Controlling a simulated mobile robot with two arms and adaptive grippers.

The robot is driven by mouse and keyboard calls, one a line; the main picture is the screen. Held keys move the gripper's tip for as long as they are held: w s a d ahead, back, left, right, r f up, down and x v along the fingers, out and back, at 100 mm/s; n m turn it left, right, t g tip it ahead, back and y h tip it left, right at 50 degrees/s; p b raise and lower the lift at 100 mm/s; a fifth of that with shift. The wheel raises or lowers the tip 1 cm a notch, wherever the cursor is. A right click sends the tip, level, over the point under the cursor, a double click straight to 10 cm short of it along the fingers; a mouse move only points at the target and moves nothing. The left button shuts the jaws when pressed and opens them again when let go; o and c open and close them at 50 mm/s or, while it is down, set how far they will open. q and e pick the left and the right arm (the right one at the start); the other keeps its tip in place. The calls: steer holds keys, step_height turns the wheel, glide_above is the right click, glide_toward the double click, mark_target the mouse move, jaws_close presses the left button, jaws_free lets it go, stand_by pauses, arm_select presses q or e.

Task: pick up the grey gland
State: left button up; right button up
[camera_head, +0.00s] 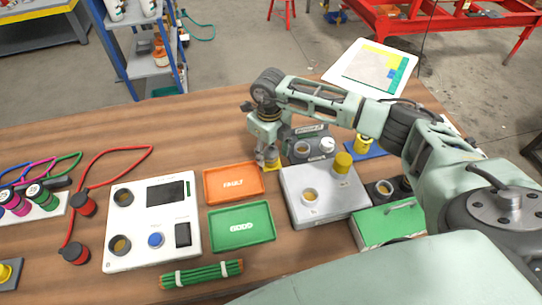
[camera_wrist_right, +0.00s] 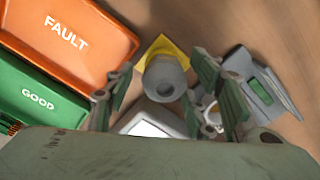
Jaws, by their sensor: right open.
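The grey gland (camera_wrist_right: 165,80) is a short grey cylinder with a hole in its top. It stands on a small yellow pad (camera_wrist_right: 157,48), which also shows in the head view (camera_head: 273,168) beside the orange tray. My right gripper (camera_head: 269,146) points down over the gland and is open. In the right wrist view its fingers (camera_wrist_right: 165,70) stand on the left and right of the gland, with no clear contact. The gripper partly hides the gland in the head view. My left gripper is not in view.
The orange FAULT tray (camera_head: 234,195) and green GOOD tray (camera_head: 268,230) lie left of the pad. A grey fixture (camera_head: 325,208) with a yellow cylinder (camera_head: 342,163) stands close by on the right.

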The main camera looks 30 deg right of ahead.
steer(key=shift+c, duration=0.8)
jaws_close()
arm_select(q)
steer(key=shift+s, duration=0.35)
